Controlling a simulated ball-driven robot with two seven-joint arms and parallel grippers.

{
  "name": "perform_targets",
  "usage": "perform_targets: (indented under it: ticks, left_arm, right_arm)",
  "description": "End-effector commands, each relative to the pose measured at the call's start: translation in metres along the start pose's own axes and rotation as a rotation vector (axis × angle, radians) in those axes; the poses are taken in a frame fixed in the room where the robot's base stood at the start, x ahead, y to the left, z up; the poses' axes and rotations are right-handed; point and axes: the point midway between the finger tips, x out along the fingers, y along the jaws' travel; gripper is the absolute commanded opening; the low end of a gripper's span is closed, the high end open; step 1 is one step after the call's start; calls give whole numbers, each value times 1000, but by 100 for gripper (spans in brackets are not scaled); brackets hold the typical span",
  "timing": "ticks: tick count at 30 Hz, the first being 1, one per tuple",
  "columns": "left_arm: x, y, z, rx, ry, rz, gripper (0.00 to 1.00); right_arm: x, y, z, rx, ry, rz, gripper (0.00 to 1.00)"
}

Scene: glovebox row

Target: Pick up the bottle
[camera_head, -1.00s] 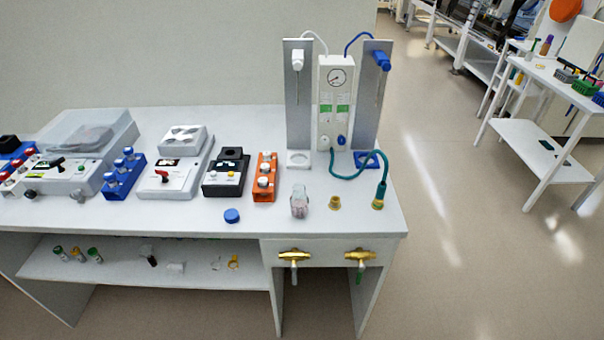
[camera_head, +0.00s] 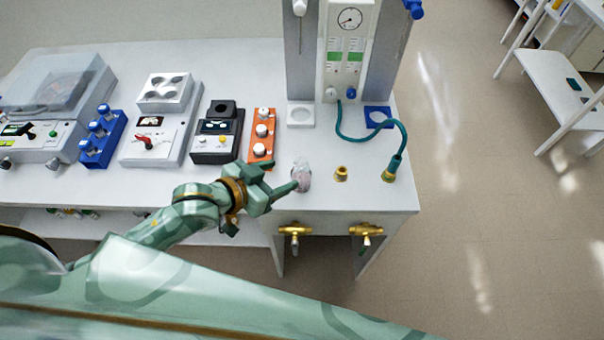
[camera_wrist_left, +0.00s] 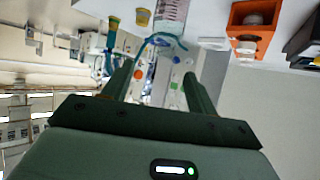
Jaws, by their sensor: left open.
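The bottle (camera_head: 302,174), small and clear with a pinkish tint, stands upright on the white bench near its front edge. It also shows at the top of the left wrist view (camera_wrist_left: 172,12), beyond the fingertips. My left gripper (camera_head: 282,177) is open, just left of the bottle, with its fingers pointing towards it. One fingertip overlaps the bottle's near side in the head view; I cannot tell whether it touches. The left wrist view shows nothing clasped between the fingers (camera_wrist_left: 158,75). My right gripper is not in view.
An orange rack (camera_head: 262,152) with white-capped vials stands left of the bottle, behind my gripper. A brass fitting (camera_head: 341,174) and a teal hose (camera_head: 404,142) are to the right. Brass valves (camera_head: 295,230) stick out below the bench edge. Bare bench lies between bottle and fitting.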

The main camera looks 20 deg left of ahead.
Motion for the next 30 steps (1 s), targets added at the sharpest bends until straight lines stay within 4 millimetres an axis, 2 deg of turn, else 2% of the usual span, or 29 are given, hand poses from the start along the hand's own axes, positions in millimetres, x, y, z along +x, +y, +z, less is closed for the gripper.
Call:
perform_targets:
  ticks: [1, 3, 6, 13, 19, 23, 29, 30]
  left_arm:
    - [14, 0, 1, -1, 3, -1, 58]
    - [30, -1, 1, 0, 2, -1, 58]
    - [47, -1, 1, 0, 2, -1, 58]
    - [67, -2, 2, 1, 1, 0, 58]
    - [100, -5, 6, 0, 0, 0, 58]
    - [110, -5, 5, 1, -1, -1, 58]
    - [110, -5, 4, 2, 0, -1, 58]
    - [110, -5, 4, 2, 0, -1, 49]
  right_arm:
    - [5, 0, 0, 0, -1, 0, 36]
    - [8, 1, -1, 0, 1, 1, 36]
    - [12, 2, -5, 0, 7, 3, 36]
    - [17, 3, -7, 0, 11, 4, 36]
    - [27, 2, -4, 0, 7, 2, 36]
    - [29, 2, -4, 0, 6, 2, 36]
    - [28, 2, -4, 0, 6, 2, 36]
    - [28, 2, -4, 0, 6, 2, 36]
